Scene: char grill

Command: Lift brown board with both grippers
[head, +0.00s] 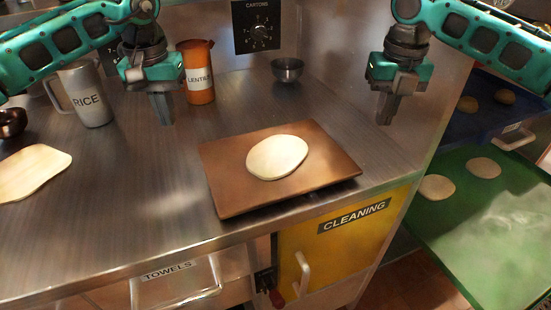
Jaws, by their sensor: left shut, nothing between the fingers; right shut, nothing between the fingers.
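The brown board (225,188) lies on the steel counter near its front right edge in the head view. A round, flat, pale piece of dough (277,157) rests on its middle. My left gripper (163,112) is shut and empty, above the counter to the left of the board and apart from it. My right gripper (387,112) is shut and empty, to the right of the board's far right corner and apart from it. Both grippers point down.
On the counter (120,215) stand a grey RICE mug (86,95), an orange LENTILS container (198,72) and a small metal bowl (287,69). A pale board (30,172) lies at left. A green tray (480,225) with dough rounds is at right, beyond the counter edge.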

